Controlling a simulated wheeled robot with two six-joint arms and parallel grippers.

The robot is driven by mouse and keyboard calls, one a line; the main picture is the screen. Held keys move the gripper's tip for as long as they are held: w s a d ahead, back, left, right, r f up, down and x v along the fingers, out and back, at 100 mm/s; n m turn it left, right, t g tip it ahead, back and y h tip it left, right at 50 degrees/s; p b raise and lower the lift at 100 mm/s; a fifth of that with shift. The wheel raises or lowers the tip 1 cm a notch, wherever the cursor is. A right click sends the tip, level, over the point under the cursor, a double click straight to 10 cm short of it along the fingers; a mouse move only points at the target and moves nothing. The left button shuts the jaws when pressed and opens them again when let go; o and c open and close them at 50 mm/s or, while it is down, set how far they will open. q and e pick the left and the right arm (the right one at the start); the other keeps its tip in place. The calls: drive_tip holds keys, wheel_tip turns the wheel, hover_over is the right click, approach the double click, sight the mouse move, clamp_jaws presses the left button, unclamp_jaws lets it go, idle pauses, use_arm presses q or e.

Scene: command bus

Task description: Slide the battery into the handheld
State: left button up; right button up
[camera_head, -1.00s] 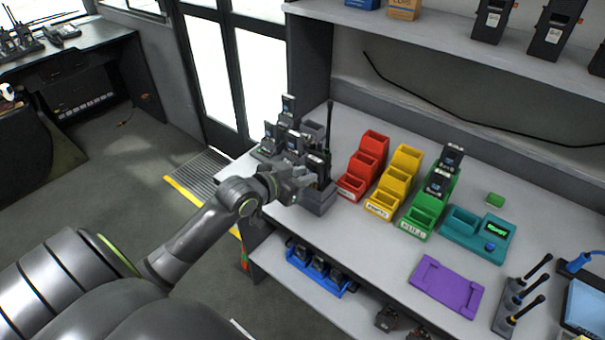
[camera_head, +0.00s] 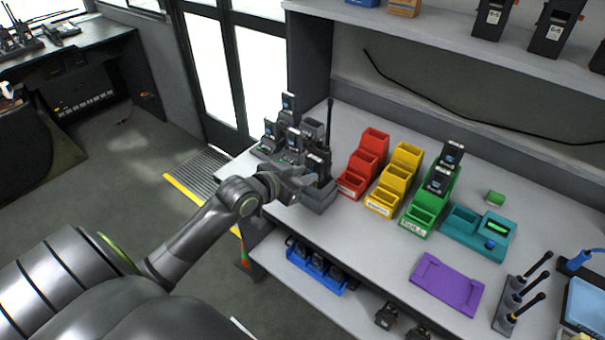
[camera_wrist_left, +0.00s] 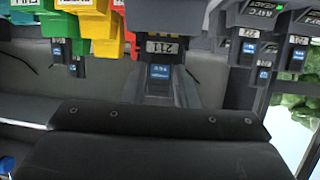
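The dark handheld stands in a grey block (camera_head: 318,200) at the left end of the bench, with a thin black antenna (camera_head: 329,118). My left gripper (camera_head: 312,178) is at it. In the left wrist view, a dark battery with a blue label (camera_wrist_left: 160,73) sits between my fingers, which appear shut on it. Its end meets a dark body marked 211 (camera_wrist_left: 163,47); how deep it sits is hidden. My right gripper is out of view.
Several batteries stand in a charger (camera_head: 270,152) close behind my left gripper. Red (camera_head: 362,165), yellow (camera_head: 394,182) and green (camera_head: 430,205) bins stand to the right; the green one holds batteries. A teal tray (camera_head: 462,222) and purple tray (camera_head: 447,284) lie farther right.

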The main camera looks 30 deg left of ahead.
use_arm(q)
drive_tip(key=o, duration=0.4)
drive_tip(key=p+v, duration=0.4)
drive_tip(key=v, duration=1.3)
drive_tip(key=shift+s, duration=0.2)
